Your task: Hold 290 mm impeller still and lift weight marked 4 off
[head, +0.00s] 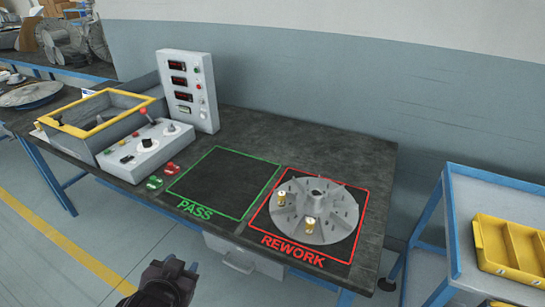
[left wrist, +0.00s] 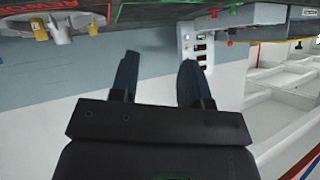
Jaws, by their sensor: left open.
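The grey impeller (head: 333,212) lies flat in the red-outlined REWORK square on the bench. Two brass weights sit on it, one near its left edge (head: 281,198) and one toward the front (head: 310,226). Their markings are too small to read. The impeller (left wrist: 62,24) also shows at the top left of the left wrist view. My left gripper (head: 180,266) is low in front of the bench, apart from the impeller and to its left. In the left wrist view its two dark fingers (left wrist: 155,80) are spread with nothing between them. My right gripper is out of view.
The green PASS square (head: 225,182) is empty. Red and green buttons (head: 163,175), a control box and a yellow-rimmed machine (head: 100,112) stand left. A drawer (head: 238,262) is under the bench. A cart with a yellow bin (head: 508,245) stands right.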

